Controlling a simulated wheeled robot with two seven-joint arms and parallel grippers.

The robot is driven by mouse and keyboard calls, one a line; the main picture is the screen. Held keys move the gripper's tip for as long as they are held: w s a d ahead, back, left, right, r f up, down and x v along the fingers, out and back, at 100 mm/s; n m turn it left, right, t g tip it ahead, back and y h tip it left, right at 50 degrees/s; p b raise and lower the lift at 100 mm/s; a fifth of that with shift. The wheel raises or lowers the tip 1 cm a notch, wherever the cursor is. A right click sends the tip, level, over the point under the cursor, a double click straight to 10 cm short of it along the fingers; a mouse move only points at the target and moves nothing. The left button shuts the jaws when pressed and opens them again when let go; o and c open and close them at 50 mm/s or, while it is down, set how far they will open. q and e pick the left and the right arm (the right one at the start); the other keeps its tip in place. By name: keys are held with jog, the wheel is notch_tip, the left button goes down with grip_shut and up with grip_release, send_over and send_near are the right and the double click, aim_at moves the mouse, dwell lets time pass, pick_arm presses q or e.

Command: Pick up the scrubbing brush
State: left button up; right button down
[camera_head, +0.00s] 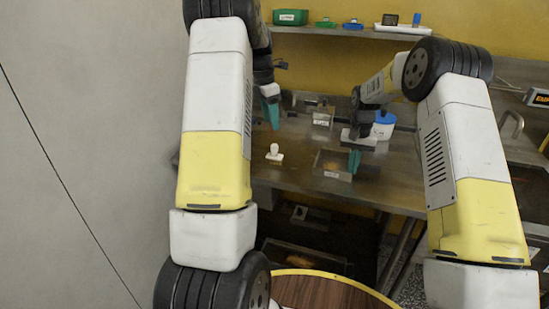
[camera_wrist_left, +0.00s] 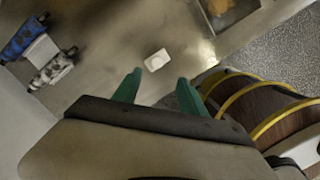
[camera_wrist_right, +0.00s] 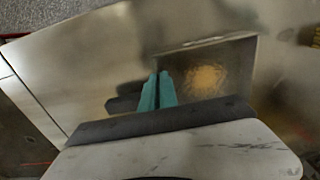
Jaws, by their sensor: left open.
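A small white item with a round knob on a flat base (camera_head: 274,152) stands on the steel worktop. It may be the scrubbing brush, but I cannot make out bristles. It also shows in the left wrist view (camera_wrist_left: 157,60), beyond the fingertips. My left gripper (camera_head: 270,112) is open and empty above the worktop, behind the white item in the head view. Its green fingers are spread wide in the left wrist view (camera_wrist_left: 160,76). My right gripper (camera_head: 354,160) has its fingers together with nothing visible between them, beside a shallow tray; its fingers also show in the right wrist view (camera_wrist_right: 160,76).
The shallow metal tray (camera_wrist_right: 240,48) holds brownish crumbs. The wall shelf (camera_head: 290,29) carries a green box (camera_head: 290,17), a small green item (camera_head: 325,23) and a small blue item (camera_head: 352,24).

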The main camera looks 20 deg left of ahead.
aim_at(274, 145)
pick_arm(q)
jog(key=f, duration=0.4)
jog(key=w+f, duration=0.1)
jog(key=f, duration=0.7)
jog(key=shift+w+d+f, duration=0.2)
jog(key=shift+w+d, duration=0.15)
grip_shut()
